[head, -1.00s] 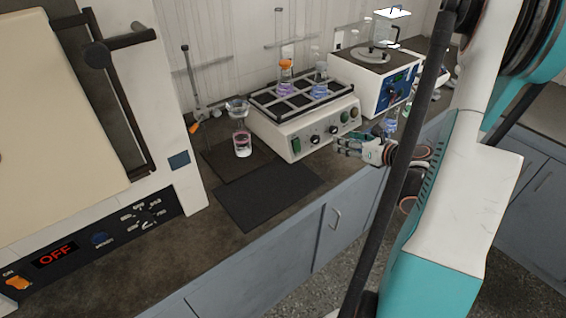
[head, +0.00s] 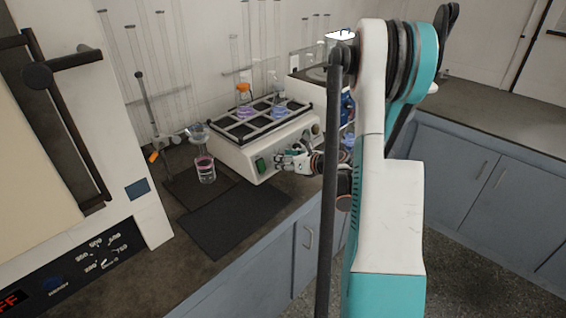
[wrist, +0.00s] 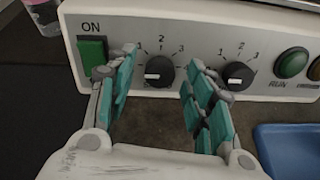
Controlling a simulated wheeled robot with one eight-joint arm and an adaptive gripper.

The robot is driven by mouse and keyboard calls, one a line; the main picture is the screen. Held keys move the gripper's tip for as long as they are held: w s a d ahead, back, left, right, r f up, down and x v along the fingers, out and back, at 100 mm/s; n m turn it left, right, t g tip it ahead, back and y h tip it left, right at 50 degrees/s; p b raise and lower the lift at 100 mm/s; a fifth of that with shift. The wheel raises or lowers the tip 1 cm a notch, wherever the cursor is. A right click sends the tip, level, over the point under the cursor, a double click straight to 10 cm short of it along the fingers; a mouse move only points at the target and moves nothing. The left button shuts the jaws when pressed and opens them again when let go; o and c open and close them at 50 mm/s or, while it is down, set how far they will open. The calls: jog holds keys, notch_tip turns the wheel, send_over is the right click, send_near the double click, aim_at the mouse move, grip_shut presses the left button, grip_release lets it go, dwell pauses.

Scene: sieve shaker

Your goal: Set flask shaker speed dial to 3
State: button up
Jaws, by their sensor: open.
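The flask shaker (head: 232,158) is a pale box with a black rack on top, standing on the bench. Its front panel in the wrist view shows a green ON switch (wrist: 91,52), a left black dial (wrist: 160,71) and a right black dial (wrist: 238,76). Both dials have scale marks, with 2 and 3 readable. The white mark on each dial points to the lower left. My gripper (wrist: 163,62) is open, its fingers either side of the left dial; I cannot tell whether they touch it. It also shows in front of the panel in the head view (head: 284,158), hiding part of it.
A green RUN button (wrist: 291,63) sits right of the dials. Flasks, one orange-topped (head: 244,100), stand in the rack. Glassware with pink liquid (head: 204,170) stands left of the shaker. A dark mat (head: 235,220) lies bare in front. A blue tray-like thing (wrist: 288,148) is lower right.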

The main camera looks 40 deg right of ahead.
jog(key=shift+w+f, duration=0.15)
jog(key=shift+w, duration=0.25)
jog(key=c, duration=1.1)
jog(key=shift+o, duration=0.2)
